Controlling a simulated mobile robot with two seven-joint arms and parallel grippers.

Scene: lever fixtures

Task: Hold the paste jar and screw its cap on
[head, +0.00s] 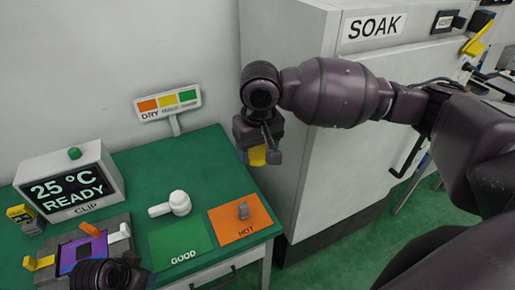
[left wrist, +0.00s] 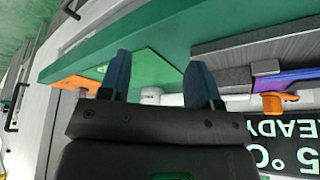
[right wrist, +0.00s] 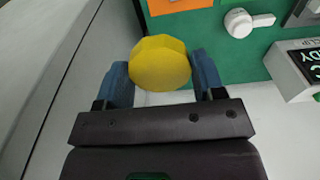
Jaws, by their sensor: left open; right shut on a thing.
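My right gripper (head: 266,150) is shut on a yellow, many-sided round piece (right wrist: 160,63). It holds it in the air beyond the table's back right, in front of the white cabinet. The piece looks like the cap or the jar; I cannot tell which. It also shows below the fingers in the head view (head: 257,156). My left gripper (left wrist: 160,78) is open and empty, low at the table's front left; its fingers are not clear in the head view. A white round piece with a side handle (head: 180,203) lies on the table. No clearly recognisable paste jar shows.
The green table (head: 215,160) carries a green GOOD pad (head: 170,240), an orange HOT pad (head: 228,222) with a grey block (head: 243,210), a clip fixture (head: 60,245) and a display box (head: 75,185). The SOAK cabinet (head: 300,60) stands at the right. A DRY sign (head: 167,103) stands behind.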

